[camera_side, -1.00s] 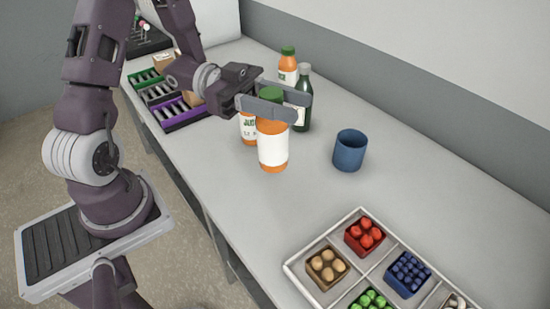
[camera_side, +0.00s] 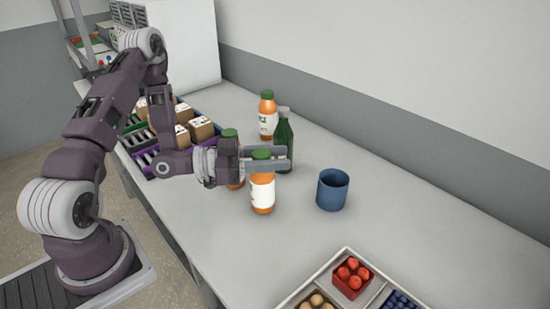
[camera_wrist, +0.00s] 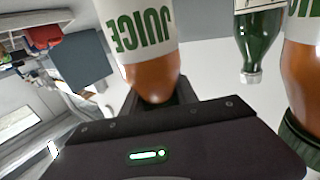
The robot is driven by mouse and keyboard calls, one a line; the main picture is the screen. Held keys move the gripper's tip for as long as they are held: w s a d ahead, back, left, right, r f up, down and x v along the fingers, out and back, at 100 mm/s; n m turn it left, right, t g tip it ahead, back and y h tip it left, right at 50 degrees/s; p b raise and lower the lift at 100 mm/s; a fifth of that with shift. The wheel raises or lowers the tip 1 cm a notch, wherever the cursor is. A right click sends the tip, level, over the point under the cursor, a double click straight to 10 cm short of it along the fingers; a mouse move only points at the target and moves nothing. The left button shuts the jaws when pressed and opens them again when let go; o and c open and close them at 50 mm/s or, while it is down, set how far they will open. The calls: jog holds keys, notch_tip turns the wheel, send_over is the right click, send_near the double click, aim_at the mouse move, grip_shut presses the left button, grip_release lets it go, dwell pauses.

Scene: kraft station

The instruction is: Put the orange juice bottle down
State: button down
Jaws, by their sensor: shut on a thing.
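An orange juice bottle (camera_side: 262,193) with a white label and green cap is upright at the front of the bottle group, its base on or just above the counter; any gap cannot be told. My gripper (camera_side: 264,165) is shut around its upper part, just below the cap. In the wrist view the held bottle (camera_wrist: 155,75) hangs between my fingers, its label reading JUICE upside down, its neck hidden by the gripper body. A second juice bottle (camera_side: 229,136) stands behind my gripper, partly hidden. A third (camera_side: 267,115) stands farther back.
A dark green bottle (camera_side: 284,148) stands close behind my fingertips. A blue cup (camera_side: 332,190) stands right of the held bottle. A divided tray (camera_side: 330,285) of produce boxes is at the front. Crates with cartons (camera_side: 200,128) are at the back left. Counter right of the cup is clear.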

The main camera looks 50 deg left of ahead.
jog(key=c, duration=0.9)
grip_release()
jog(key=shift+f, duration=0.15)
jog(key=shift+c, duration=0.2)
jog(key=shift+s+a, duration=0.15)
jog(key=v, duration=1.1)
jog(key=shift+s+a, duration=0.15)
jog(key=shift+s, duration=0.15)
